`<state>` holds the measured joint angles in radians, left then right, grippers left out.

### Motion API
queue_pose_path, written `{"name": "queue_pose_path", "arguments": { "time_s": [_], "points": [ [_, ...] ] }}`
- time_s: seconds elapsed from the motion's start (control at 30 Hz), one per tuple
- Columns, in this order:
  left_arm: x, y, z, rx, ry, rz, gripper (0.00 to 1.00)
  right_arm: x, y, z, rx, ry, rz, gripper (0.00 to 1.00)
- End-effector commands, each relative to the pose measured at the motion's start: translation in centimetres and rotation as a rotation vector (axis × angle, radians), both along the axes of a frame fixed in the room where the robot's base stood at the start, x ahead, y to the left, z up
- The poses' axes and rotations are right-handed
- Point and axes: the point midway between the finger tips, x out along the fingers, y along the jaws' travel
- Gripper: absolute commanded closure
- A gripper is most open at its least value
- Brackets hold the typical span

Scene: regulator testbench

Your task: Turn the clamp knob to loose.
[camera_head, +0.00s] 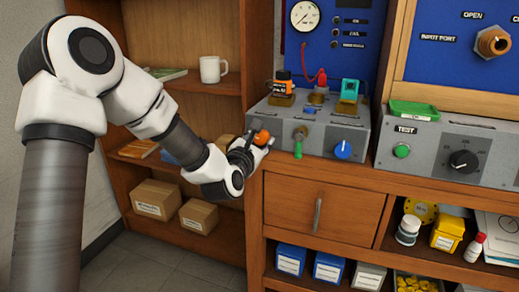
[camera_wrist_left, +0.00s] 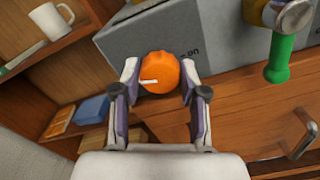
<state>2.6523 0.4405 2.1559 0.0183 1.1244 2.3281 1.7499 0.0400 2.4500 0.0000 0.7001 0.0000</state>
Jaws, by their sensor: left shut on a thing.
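The orange clamp knob (camera_head: 262,137) is on the front of the grey bench unit (camera_head: 330,130), near its left end. My left gripper (camera_head: 255,142) reaches it from the lower left and is shut on it. In the left wrist view the orange knob (camera_wrist_left: 160,70) sits between the two fingers of the left gripper (camera_wrist_left: 160,78), one on each side. A short white mark on the knob points to the left there. The label beside the knob is partly hidden. My right gripper is in neither view.
A green-handled lever (camera_head: 299,142) and a blue knob (camera_head: 342,149) are right of the orange knob on the same unit. A pressure gauge (camera_head: 305,16) is on the blue panel behind. A wooden drawer (camera_head: 290,203) lies below. A shelf with a white mug (camera_head: 211,69) stands at left.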

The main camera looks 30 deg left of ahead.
Motion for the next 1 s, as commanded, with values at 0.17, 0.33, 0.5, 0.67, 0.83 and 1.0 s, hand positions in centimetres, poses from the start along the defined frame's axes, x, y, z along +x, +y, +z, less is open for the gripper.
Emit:
{"name": "queue_pose_path", "arguments": {
  "time_s": [0.17, 0.33, 0.5, 0.67, 0.83, 1.0],
  "points": [
    [0.0, 0.0, -0.2, -0.112, -0.030, 0.000, 0.92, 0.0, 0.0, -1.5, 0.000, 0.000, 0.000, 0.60],
    [0.0, 0.0, -0.1, -0.185, -0.047, 0.000, 0.92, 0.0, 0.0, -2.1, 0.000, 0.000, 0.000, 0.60],
    [0.0, 0.0, 0.0, -0.222, -0.055, 0.000, 0.92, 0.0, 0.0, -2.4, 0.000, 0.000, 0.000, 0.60],
    [0.0, 0.0, 0.0, -0.233, -0.057, 0.000, 0.92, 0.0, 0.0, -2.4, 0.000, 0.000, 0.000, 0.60],
    [0.0, 0.0, 0.0, -0.234, -0.057, 0.001, 0.92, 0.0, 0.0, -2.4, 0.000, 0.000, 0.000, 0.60],
    [0.0, 0.0, 0.0, -0.233, -0.057, 0.001, 0.40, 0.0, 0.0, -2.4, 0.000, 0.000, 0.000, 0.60]
  ]
}}
